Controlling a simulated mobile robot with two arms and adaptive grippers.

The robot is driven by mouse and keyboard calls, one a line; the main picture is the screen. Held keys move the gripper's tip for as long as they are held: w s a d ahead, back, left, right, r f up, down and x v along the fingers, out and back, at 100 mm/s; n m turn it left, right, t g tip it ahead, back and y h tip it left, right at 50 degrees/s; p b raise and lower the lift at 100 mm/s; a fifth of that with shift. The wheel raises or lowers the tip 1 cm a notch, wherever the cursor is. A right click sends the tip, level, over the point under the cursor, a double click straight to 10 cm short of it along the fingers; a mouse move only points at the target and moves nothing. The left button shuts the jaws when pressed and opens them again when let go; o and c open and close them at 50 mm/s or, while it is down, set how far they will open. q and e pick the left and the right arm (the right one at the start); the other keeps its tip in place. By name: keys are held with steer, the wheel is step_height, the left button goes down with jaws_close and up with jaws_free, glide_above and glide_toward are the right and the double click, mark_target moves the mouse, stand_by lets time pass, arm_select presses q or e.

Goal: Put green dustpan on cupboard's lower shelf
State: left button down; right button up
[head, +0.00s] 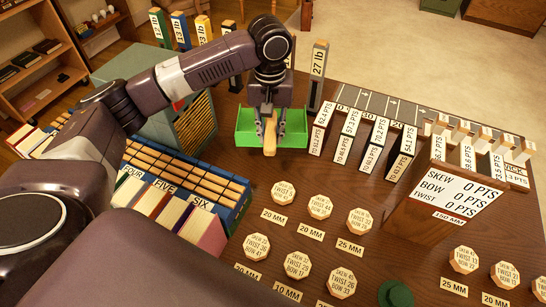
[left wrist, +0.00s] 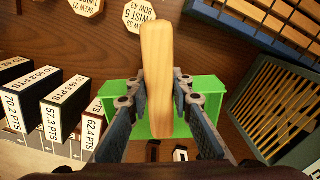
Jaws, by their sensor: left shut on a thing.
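The green dustpan (head: 245,131) is over the desk near its far edge, with its pale wooden handle (head: 270,136) toward me. My left gripper (head: 270,121) is shut on the handle. In the left wrist view the handle (left wrist: 158,70) stands between the two fingers, and green parts of the pan (left wrist: 205,92) show on both sides behind them. I cannot tell if the pan touches the desk. An open wooden shelf unit (head: 62,48) stands at the far left; I cannot tell if it is the cupboard. My right gripper is not in view.
The desk (head: 230,165) is crowded. Labelled upright blocks (head: 349,121) stand right of the dustpan, and a tall "27 lb" block (head: 318,75) stands just behind. A greenish slatted crate (head: 196,124) is on its left. Octagonal tags (head: 283,193) lie in front. Open floor (head: 400,50) lies beyond.

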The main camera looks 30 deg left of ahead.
arm_select(q)
steer(key=f, duration=1.1)
steer(key=shift+w+f+p, duration=0.1)
steer(key=shift+w+p, duration=0.15)
steer(key=shift+p, duration=0.1)
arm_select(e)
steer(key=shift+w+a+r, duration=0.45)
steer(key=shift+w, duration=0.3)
arm_select(q)
steer(key=c, duration=1.8)
jaws_free()
steer(key=shift+s+f, duration=0.1)
steer(key=shift+s, duration=0.05)
steer(key=shift+o, duration=0.4)
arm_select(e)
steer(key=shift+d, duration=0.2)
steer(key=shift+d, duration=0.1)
